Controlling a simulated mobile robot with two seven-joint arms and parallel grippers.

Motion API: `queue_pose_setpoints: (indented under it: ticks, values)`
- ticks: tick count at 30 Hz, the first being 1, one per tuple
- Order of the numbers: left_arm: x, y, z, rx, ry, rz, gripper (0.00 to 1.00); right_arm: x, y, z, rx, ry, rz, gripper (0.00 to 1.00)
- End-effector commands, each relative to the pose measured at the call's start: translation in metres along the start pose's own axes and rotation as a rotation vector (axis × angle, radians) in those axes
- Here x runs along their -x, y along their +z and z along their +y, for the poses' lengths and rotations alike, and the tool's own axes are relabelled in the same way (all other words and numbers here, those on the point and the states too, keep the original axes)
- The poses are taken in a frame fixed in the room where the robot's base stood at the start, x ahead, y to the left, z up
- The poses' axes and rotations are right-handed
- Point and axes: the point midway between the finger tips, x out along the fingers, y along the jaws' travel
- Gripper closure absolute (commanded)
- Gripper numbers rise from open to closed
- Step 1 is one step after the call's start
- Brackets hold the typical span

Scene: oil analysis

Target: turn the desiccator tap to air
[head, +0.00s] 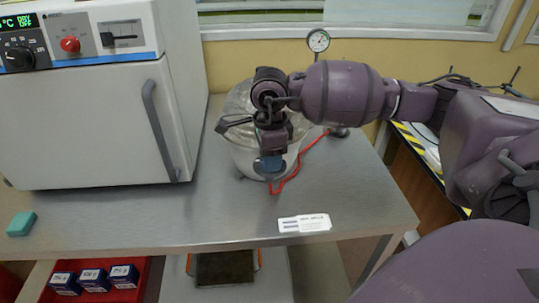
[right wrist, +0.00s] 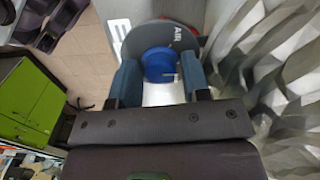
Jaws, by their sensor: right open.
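The desiccator (head: 245,150) is a clear round vessel on the steel bench, partly hidden behind my right arm. Its tap shows in the right wrist view as a round blue knob (right wrist: 160,60) in front of a dark grey dial plate (right wrist: 140,38) marked "AIR". My right gripper (head: 269,166) points down at the desiccator's front. In the right wrist view its two blue-padded fingers (right wrist: 160,80) are open, one on each side of the knob. I cannot tell whether they touch it. The knob's pointing direction is unclear. My left gripper is not in view.
A white oven (head: 90,120) with a grey handle stands close on the left. A red cord (head: 297,172) lies right of the desiccator, with a gauge (head: 318,40) behind. A white label (head: 304,223) and a teal block (head: 21,224) lie near the bench's front edge; the front middle is bare.

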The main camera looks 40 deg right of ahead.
Motion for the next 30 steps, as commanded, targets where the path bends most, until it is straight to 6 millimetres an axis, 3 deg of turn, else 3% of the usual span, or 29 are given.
queue_pose_setpoints:
  ticks: [5,12,22,30]
  values:
    - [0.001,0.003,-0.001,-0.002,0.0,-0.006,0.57,0.0,0.0,0.0,0.0,0.0,0.0,0.58]
    - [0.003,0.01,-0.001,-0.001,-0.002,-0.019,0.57,0.0,0.0,0.0,0.0,0.0,-0.001,0.91]
    - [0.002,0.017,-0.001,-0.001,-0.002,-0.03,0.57,-0.001,0.0,0.0,0.059,-0.001,0.0,0.91]
    - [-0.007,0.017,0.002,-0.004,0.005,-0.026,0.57,-0.002,0.0,-0.001,0.243,0.001,0.0,0.91]
